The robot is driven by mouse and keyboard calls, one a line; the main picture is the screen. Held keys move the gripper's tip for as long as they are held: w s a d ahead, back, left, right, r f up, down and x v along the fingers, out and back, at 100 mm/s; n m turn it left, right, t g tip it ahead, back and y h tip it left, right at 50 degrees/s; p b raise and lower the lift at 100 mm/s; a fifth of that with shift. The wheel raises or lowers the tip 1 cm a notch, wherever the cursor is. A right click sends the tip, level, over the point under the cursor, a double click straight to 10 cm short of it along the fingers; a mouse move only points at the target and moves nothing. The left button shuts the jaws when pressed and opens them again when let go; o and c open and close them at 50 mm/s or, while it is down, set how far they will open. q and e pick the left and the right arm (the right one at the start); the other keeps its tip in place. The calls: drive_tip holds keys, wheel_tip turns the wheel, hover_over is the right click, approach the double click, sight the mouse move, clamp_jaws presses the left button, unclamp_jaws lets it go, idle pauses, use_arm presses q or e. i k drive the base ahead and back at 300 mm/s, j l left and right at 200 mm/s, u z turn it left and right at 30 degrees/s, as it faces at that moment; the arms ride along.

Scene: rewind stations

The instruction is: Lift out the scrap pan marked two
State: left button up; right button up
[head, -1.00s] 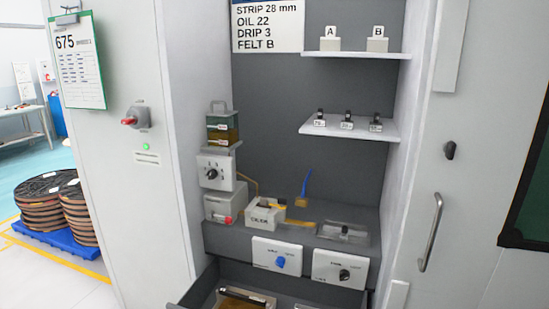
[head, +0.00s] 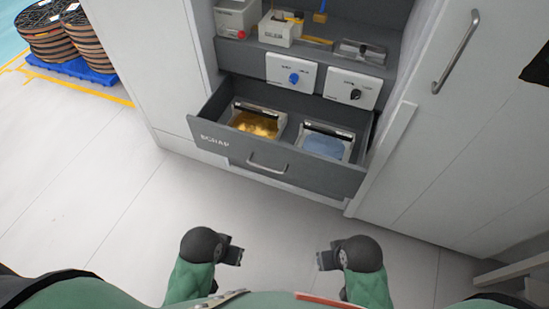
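An open drawer (head: 278,181) lettered SCRAP stands out low from the cabinet. Two pans sit in it side by side. The left pan (head: 236,130) holds gold-coloured scrap. The right pan (head: 345,155) holds a pale blue content. Each has a dark bar along its back edge. I cannot read a number on either pan. My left gripper (head: 238,257) and my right gripper (head: 323,260) are in front of and apart from the drawer, near my body. Nothing shows in either. Their finger gaps are too small to judge.
The drawer's front has a metal handle (head: 267,166). Above the drawer are a panel with a blue knob (head: 291,72) and one with a black knob (head: 352,88). Cable reels (head: 66,40) stand on a blue pallet at the back left. The floor before the drawer is clear.

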sight(333, 142)
drive_tip(key=i+z, duration=0.3)
drive_tip(key=i, duration=0.15)
drive_tip(key=i+j+z, duration=0.15)
drive_tip(key=i+z, duration=0.15)
drive_tip(key=i, duration=0.15)
drive_tip(key=k, duration=0.15)
drive_tip(key=k+z, duration=0.25)
drive_tip(key=z, duration=0.15)
drive_tip(key=k+l+z, duration=0.15)
drive_tip(key=z, duration=0.2)
drive_tip(key=k+z, duration=0.1)
drive_tip(key=z, duration=2.05)
drive_tip(key=i+j+z, duration=0.2)
drive_tip(key=z, duration=0.15)
drive_tip(key=i+j+z, duration=0.2)
drive_tip(key=j+z, duration=0.2)
drive_tip(key=i+j+z, duration=0.1)
drive_tip(key=j+z, duration=0.25)
